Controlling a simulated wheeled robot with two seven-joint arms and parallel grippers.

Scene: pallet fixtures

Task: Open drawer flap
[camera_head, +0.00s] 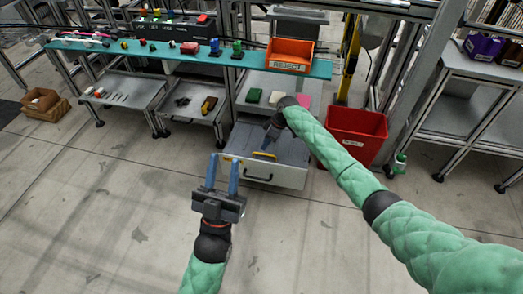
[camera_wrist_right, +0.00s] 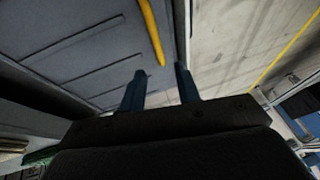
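A pale drawer (camera_head: 275,176) stands pulled out below the workbench, with a dark bar handle on its front. A grey grooved panel (camera_head: 291,151) lies across its top, with a yellow handle (camera_head: 263,155) near the front edge. In the right wrist view the panel (camera_wrist_right: 75,55) and yellow handle (camera_wrist_right: 152,32) show beyond the fingertips. My right gripper (camera_wrist_right: 161,78) is open and empty. In the head view it is over the panel, beside the yellow handle, partly hidden by its wrist. My left gripper (camera_head: 222,165) is open and empty, left of the drawer front.
A red bin (camera_head: 354,133) stands right of the drawer, close to my right forearm. The teal bench top (camera_head: 120,50) holds an orange tray (camera_head: 289,57) and small parts. Wheeled metal carts (camera_head: 135,92) stand at left. The floor in front is clear.

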